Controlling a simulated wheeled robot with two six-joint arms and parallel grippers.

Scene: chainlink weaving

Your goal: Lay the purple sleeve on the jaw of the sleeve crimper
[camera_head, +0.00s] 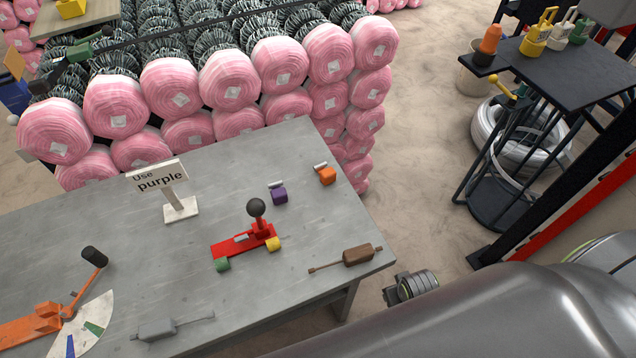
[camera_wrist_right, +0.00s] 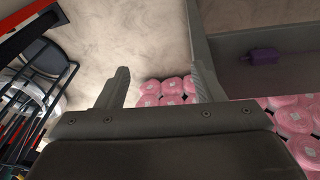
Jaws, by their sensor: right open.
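The purple sleeve (camera_head: 279,196) lies on the grey table's right half, a small purple block with a silver piece at its back edge. The sleeve crimper (camera_head: 250,245) is a red tool with a black ball handle, in front and left of the purple sleeve. Its base has a green block at the left and a yellow block at the right. My right gripper (camera_wrist_right: 160,85) is open and empty, beyond the table's edge. My left gripper is out of view.
An orange block (camera_head: 327,176) with a silver piece sits right of the purple one. A "Use purple" sign (camera_head: 180,208), a brown-handled tool (camera_head: 358,256), a grey tool (camera_head: 158,329) and an orange lever tool (camera_head: 40,322) stand around. Pink rolls (camera_head: 228,80) are stacked behind.

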